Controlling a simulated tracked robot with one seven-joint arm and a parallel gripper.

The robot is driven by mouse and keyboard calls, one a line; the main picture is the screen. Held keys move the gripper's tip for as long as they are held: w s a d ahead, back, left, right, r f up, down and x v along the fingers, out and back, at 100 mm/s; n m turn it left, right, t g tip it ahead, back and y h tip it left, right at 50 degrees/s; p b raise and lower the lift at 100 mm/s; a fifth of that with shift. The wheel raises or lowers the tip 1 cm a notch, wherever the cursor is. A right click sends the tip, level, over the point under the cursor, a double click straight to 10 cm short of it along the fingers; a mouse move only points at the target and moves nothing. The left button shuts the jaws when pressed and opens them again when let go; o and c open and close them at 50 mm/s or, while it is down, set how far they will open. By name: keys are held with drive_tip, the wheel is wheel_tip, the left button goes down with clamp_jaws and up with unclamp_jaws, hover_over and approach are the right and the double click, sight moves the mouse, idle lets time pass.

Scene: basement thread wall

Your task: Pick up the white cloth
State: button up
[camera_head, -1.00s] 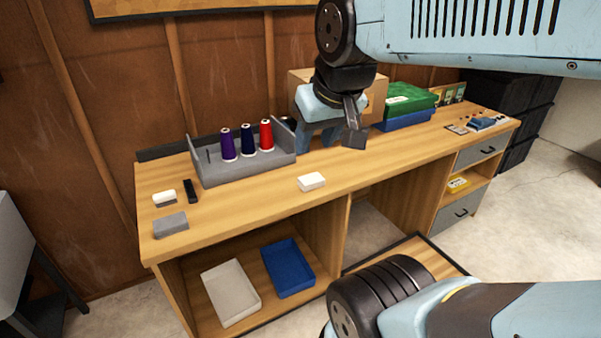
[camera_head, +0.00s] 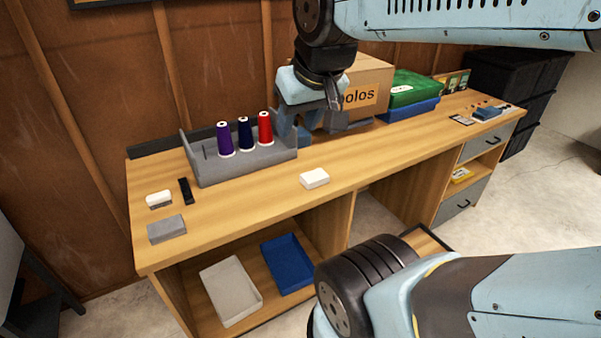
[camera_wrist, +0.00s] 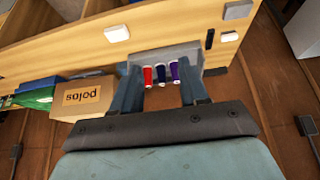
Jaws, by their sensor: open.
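The white cloth (camera_head: 314,179) looks like a small folded white block lying flat near the front edge of the wooden bench, right of the spool tray. It also shows in the wrist view (camera_wrist: 116,33), at the upper left. My gripper (camera_head: 318,132) is open and empty above the back of the bench, behind the cloth and apart from it. In the wrist view my gripper's fingers (camera_wrist: 161,92) are spread, with the spools seen between them. Nothing hides the cloth in either view.
A grey tray (camera_head: 245,166) holds purple, dark blue and red spools. A cardboard box (camera_head: 365,92) and green box (camera_head: 412,88) stand at the back. A white-topped block (camera_head: 158,199), black bar (camera_head: 186,190) and grey block (camera_head: 166,229) lie left. Bench around the cloth is clear.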

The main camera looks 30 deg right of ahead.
drive_tip(key=o, duration=0.3)
drive_tip(key=shift+w+d, duration=0.1)
drive_tip(key=shift+w, duration=0.2)
drive_tip(key=o, duration=0.6)
drive_tip(key=w+d+f+m+g+h, duration=0.1)
drive_tip(key=w+d+f+m, duration=0.1)
drive_tip(key=w, duration=0.4)
drive_tip(key=d+m, duration=0.1)
drive_tip(key=m, duration=0.1)
drive_tip(key=shift+w+d+f+m, duration=0.2)
drive_tip(key=shift+d+f+m, duration=0.05)
drive_tip(key=shift+m, duration=0.05)
drive_tip(key=m+g+h, duration=0.3)
drive_tip(key=m+g, duration=0.2)
drive_tip(key=m, duration=0.8)
hover_over(314, 175)
drive_tip(key=a, duration=0.3)
drive_tip(key=f, duration=2.8)
drive_tip(key=shift+s+d+f, duration=0.15)
drive_tip(key=shift+s, duration=0.1)
drive_tip(key=shift+w+d+x, duration=0.1)
drive_tip(key=shift+d+x, duration=0.05)
drive_tip(key=shift+x, duration=1.15)
drive_tip(key=shift+w+d+x, duration=0.1)
drive_tip(key=shift+w+x, duration=0.05)
drive_tip(key=shift+x, duration=1.15)
drive_tip(key=shift+f, duration=0.15)
